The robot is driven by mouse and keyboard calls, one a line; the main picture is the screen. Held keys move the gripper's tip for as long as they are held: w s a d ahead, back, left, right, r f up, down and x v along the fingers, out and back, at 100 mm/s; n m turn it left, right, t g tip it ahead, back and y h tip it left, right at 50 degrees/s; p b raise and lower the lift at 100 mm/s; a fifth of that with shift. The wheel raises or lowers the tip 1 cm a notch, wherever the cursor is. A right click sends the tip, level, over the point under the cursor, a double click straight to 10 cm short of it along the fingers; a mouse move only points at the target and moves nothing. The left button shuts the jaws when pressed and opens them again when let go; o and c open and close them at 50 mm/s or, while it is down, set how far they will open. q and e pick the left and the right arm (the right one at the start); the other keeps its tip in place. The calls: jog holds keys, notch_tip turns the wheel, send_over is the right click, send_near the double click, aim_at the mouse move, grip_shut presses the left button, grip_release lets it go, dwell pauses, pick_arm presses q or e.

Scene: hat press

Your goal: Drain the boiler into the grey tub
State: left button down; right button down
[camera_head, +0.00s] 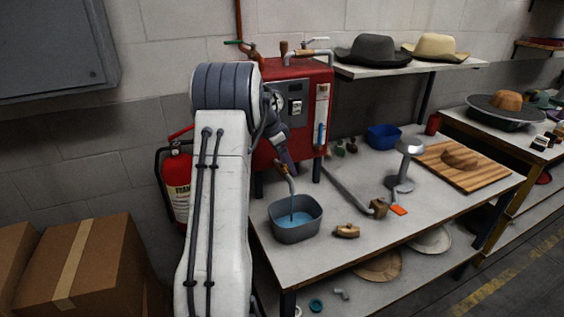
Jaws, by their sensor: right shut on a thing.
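The red boiler (314,75) stands on legs on the bench against the wall. Its sight glass (321,120) shows blue low in the tube. A drain spout (291,182) points down under the boiler, and a thin stream of water runs from it. The grey tub (297,233) sits upright below the spout with blue water (292,222) in it. My right gripper (284,166) is at the drain valve just above the spout, shut on its handle; my arm hides much of the boiler's left side. My left gripper is not in view.
A wooden block (346,231), a metal stand (404,165), an orange piece (398,210), a blue bin (384,136) and a striped board (470,165) are on the bench. A fire extinguisher (177,185) and cardboard boxes (85,265) stand left. Hats (374,50) sit on the shelf.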

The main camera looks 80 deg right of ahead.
jog(key=shift+f, duration=0.2)
grip_release()
jog(key=shift+w, duration=0.1)
jog(key=v, duration=1)
jog(key=shift+r+b, duration=0.3)
jog(key=shift+b, duration=0.05)
jog(key=shift+w, duration=0.1)
